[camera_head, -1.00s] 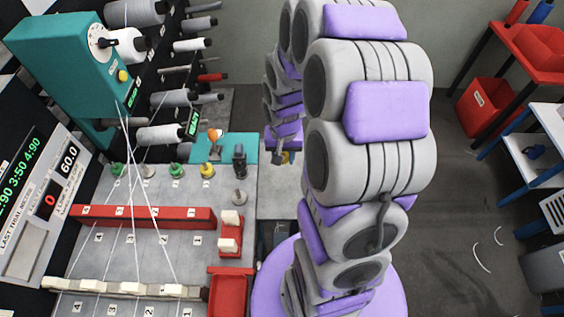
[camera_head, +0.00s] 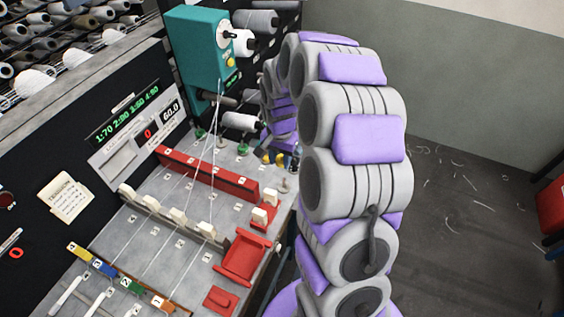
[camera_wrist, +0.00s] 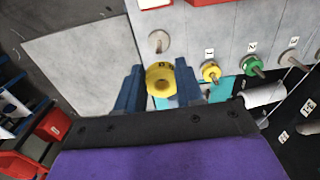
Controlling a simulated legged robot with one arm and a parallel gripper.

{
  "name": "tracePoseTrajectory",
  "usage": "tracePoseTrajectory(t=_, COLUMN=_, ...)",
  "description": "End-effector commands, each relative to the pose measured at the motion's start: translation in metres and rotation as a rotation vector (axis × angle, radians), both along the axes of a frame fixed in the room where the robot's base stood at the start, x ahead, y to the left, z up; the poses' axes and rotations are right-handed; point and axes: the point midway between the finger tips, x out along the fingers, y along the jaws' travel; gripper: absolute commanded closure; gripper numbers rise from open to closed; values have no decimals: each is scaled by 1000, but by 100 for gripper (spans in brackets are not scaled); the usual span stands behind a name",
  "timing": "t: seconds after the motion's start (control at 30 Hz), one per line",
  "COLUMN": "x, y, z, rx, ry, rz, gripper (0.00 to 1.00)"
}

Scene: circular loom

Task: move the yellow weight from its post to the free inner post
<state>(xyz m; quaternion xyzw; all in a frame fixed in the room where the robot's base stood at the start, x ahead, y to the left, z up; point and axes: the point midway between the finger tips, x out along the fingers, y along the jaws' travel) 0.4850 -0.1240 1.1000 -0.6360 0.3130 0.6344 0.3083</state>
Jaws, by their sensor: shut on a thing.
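My gripper (camera_wrist: 160,92), with blue fingers, is shut on a yellow ring-shaped weight (camera_wrist: 161,80) in the wrist view. The weight shows a dark mark on its rim and its hole faces the camera. A second yellow weight (camera_wrist: 211,72) sits on the post labelled 1, right of my gripper and apart from it. A green weight (camera_wrist: 251,65) sits on the post labelled 2. A bare grey post (camera_wrist: 290,57) stands beyond it. In the head view my gripper is small and partly hidden by my arm; the yellow weight on its post (camera_head: 267,158) shows beside it.
Another grey post with a round base (camera_wrist: 158,41) stands just above the held weight in the wrist view. A red bar (camera_head: 205,174), strung threads, white blocks and a red tray (camera_head: 246,257) occupy the loom table. A teal housing (camera_head: 197,55) rises behind.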

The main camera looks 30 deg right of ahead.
Motion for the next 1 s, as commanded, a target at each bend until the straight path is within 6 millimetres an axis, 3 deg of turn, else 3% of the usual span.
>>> tracePoseTrajectory(t=0.9, x=-2, y=0, z=-67, rx=1, ry=0, rz=0, gripper=100)
tracePoseTrajectory(t=1.0, x=-1, y=-1, z=-66, rx=1, ry=-1, rz=-1, gripper=100)
